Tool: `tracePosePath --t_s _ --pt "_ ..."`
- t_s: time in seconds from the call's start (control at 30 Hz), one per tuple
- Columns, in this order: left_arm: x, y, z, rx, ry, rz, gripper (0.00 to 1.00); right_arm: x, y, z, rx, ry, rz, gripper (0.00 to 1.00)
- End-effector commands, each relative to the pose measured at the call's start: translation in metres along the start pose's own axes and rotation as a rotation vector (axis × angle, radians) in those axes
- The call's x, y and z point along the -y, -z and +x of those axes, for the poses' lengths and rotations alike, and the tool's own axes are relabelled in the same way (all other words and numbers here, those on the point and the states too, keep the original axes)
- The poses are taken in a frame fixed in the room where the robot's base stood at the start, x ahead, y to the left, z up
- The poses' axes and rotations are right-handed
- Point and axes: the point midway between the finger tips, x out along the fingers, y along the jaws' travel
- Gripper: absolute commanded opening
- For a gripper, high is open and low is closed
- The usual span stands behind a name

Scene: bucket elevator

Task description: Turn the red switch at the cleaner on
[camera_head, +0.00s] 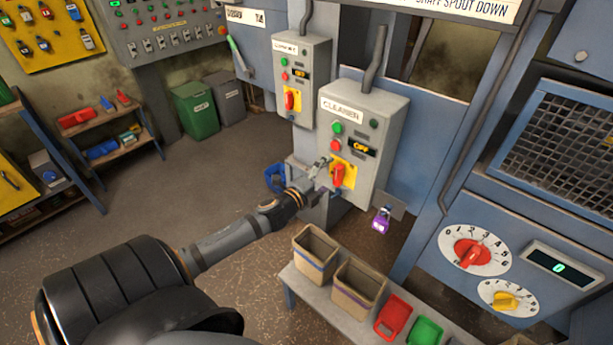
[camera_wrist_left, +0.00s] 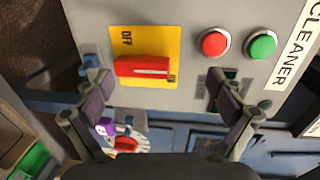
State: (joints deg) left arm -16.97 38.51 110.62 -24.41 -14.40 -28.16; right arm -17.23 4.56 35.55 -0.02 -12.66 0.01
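In the left wrist view, rolled sideways, the red switch (camera_wrist_left: 142,67) lies across the picture beside the word OFF. My left gripper (camera_head: 319,174) is just left of the switch in the head view. In the left wrist view its fingers are spread wide and empty, with the switch visible between them; contact cannot be told. My right gripper is not in view.
A similar grey box (camera_head: 302,75) with its own red switch is behind to the left. A purple padlock (camera_head: 381,221) hangs below right of the cleaner box. A bench with open brown bins (camera_head: 358,287) stands below. Open floor lies to the left.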

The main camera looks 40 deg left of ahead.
Motion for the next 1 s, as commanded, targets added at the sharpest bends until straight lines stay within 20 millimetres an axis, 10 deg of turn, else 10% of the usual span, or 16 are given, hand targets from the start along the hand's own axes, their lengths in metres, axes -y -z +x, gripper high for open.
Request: tracePosePath --t_s 1.0 --pt "-0.013 -0.003 -0.084 0.003 -0.007 -0.001 0.94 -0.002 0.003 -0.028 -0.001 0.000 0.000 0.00"
